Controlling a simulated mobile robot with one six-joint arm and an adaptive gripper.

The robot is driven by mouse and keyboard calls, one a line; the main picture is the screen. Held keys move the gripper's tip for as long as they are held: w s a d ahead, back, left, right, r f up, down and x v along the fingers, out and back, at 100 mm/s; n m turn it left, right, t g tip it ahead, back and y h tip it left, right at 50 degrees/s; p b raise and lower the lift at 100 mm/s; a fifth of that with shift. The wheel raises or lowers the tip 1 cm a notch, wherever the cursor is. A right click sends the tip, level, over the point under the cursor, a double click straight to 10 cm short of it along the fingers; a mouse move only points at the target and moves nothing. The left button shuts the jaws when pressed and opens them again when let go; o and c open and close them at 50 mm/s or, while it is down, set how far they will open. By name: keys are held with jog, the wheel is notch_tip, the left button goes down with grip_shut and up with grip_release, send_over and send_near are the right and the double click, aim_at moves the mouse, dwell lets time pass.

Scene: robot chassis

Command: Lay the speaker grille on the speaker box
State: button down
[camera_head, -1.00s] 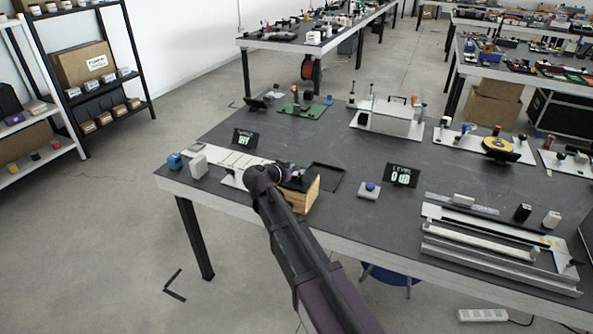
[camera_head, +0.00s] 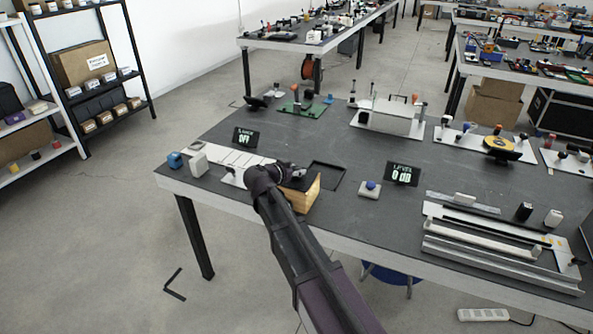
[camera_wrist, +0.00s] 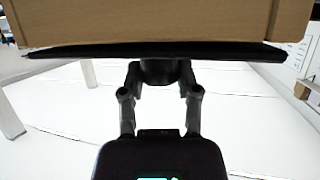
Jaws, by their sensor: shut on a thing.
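The wooden speaker box (camera_head: 303,196) stands near the front edge of the dark table, and its side fills the top of the wrist view (camera_wrist: 165,22). The thin black speaker grille (camera_wrist: 75,51) lies along the box face in the wrist view, seen edge-on, touching or very close to it; I cannot tell which. In the head view the dark grille (camera_head: 301,181) shows on top of the box, partly hidden by my arm. My gripper (camera_wrist: 160,70) is shut on a dark part at the grille's middle. In the head view, my arm hides the fingertips.
Metal rails (camera_head: 480,258) lie at the right. A black rectangular outline (camera_head: 325,177) is behind.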

jog(key=shift+f, duration=0.1)
jog(key=shift+c, duration=1.3)
grip_release()
